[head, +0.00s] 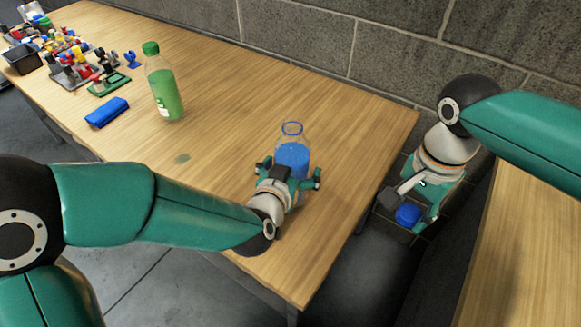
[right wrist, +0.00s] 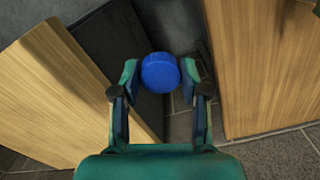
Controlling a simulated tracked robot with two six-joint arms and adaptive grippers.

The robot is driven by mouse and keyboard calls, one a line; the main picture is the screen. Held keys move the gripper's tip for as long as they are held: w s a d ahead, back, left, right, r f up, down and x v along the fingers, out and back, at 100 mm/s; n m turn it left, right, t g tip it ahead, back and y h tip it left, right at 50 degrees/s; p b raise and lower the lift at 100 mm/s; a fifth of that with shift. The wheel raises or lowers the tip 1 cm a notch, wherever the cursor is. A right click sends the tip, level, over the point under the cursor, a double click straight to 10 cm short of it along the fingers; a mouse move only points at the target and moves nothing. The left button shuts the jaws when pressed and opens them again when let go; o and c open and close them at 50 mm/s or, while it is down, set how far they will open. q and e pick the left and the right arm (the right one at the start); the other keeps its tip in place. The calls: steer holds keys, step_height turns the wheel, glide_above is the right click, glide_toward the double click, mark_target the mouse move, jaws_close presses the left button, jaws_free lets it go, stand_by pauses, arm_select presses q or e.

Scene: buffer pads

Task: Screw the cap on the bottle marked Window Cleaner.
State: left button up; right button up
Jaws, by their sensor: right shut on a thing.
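An uncapped clear bottle with blue liquid (head: 292,155) stands upright on the wooden table (head: 220,85). No label can be read on it. My left gripper (head: 291,176) is at the bottle's near side, its fingers spread to either side of it; whether they press on it is hidden. My right gripper (head: 410,209) is shut on a blue cap (head: 408,214), off the table's right edge, over the gap. In the right wrist view the cap (right wrist: 160,72) sits between the fingertips (right wrist: 159,80).
A green bottle with a green cap (head: 164,88) stands farther left. A blue block-like thing (head: 107,112) lies near it. Several small coloured parts and a dark bin (head: 22,59) fill the far left. A second wooden table (head: 530,235) is at the right; a block wall runs behind.

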mark_target(292, 119)
arm_select(q)
steer(key=c, duration=1.6)
steer(key=shift+r, duration=0.1)
steer(key=shift+c, duration=0.7)
steer(key=shift+r, duration=0.2)
